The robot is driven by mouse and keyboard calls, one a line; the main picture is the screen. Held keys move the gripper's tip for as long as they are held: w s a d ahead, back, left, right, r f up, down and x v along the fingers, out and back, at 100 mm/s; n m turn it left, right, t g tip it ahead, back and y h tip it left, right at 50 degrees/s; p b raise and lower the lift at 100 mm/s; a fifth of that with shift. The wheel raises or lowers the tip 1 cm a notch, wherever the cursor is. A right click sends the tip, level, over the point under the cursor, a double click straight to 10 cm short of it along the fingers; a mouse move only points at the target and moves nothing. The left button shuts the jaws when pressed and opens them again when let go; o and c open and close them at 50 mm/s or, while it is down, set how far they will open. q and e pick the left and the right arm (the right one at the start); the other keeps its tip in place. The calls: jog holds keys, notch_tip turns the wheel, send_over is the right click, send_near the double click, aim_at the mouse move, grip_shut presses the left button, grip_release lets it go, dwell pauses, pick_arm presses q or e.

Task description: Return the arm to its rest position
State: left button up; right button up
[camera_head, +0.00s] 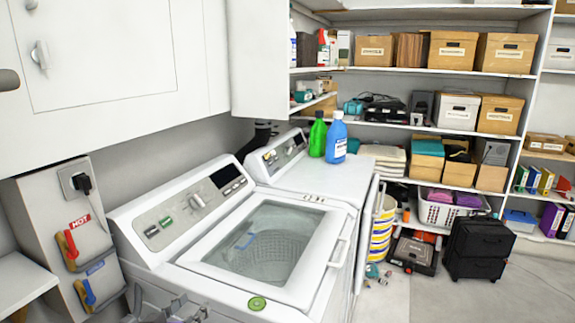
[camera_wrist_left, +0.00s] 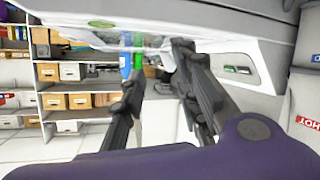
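My left gripper (camera_head: 185,311) shows only in part at the bottom edge of the head view, low in front of the near washing machine (camera_head: 205,259). In the left wrist view the gripper's two dark fingers (camera_wrist_left: 158,64) stand apart with nothing visible between them. The gripper is open and empty. The left wrist view is tilted and shows the machine's front edge close above the fingers. Most of my left arm is hidden below the head view. My right gripper is in neither view.
A green bottle (camera_head: 318,134) and a blue bottle (camera_head: 337,138) stand on the far machine (camera_head: 315,180). The near machine's lid (camera_head: 262,245) is shut. Shelves with boxes (camera_head: 458,110) line the back wall. A black case (camera_head: 479,249) stands on the floor (camera_head: 445,297), which is clear at right.

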pick_arm(q)
jog(key=s+a+f+m+g+y, duration=0.1)
jog(key=s+f+g, duration=0.4)
jog(key=s, duration=0.6)
jog(key=s+a+f+g+y, duration=0.1)
jog(key=s+f+g, duration=0.1)
jog(key=s+f, duration=0.7)
jog(key=s+a+f+m+g+y, duration=0.1)
jog(key=s+f+g, duration=0.3)
jog(key=s, duration=0.9)
jog(key=w+d+f+t, duration=0.2)
jog(key=w+f+t, duration=0.1)
jog(key=f, duration=0.3)
jog(key=w+d+f+t+h, duration=0.1)
jog(key=w+d+f+t, duration=0.1)
jog(key=f, duration=0.4)
jog(key=shift+w+d+f+t, duration=0.2)
jog(key=shift+w+d+t, duration=0.2)
jog(key=shift+w+t, duration=0.25)
